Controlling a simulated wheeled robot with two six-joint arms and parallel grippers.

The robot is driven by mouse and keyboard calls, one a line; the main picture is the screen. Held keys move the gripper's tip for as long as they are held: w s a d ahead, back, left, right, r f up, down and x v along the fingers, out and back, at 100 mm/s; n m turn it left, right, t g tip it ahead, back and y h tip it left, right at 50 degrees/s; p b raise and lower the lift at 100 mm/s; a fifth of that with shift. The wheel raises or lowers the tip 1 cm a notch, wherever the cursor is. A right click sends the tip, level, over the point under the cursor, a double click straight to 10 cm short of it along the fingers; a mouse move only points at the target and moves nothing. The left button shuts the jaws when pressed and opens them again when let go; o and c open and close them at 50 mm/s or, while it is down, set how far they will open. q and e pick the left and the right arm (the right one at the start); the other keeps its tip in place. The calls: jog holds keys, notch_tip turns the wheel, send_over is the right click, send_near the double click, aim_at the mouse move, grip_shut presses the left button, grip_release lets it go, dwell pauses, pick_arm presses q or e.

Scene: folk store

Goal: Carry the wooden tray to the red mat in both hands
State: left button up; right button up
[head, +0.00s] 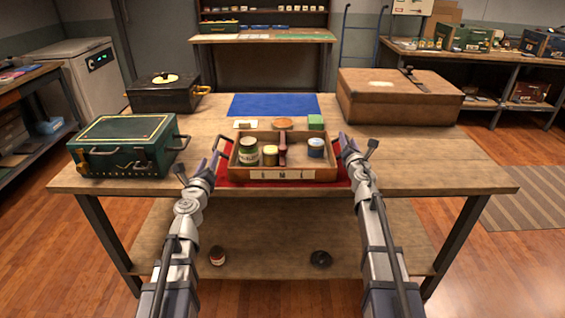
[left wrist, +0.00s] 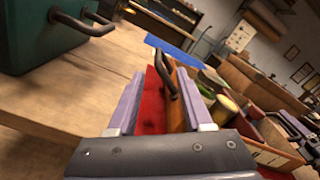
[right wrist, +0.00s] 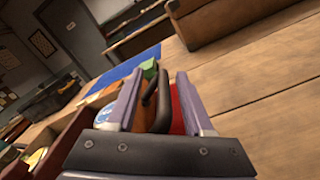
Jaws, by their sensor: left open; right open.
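The wooden tray (head: 240,174) rests on the red mat (head: 343,178), which shows at both sides of it. The tray holds a green-and-white jar (head: 248,152), a yellow-topped tin (head: 270,156) and a blue-lidded jar (head: 316,148). My left gripper (head: 213,160) is open at the tray's left end; the dark left handle (left wrist: 168,72) appears between its fingers in the left wrist view. My right gripper (head: 346,146) is open at the right end; the dark right handle (right wrist: 150,92) appears between its fingers in the right wrist view. Finger contact cannot be told.
A blue mat (head: 272,105) lies farther back, with a green block (head: 316,122) and an orange-brown disc (head: 282,123) in front of it. A green box (head: 124,148) and dark case (head: 163,95) stand left, a brown case (head: 399,98) back right. The table's front right is clear.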

aim_at(269, 168)
pick_arm(q)
jog(key=shift+s, duration=0.1)
pick_arm(e)
jog(key=s, duration=1.2)
jog(key=shift+s, duration=0.1)
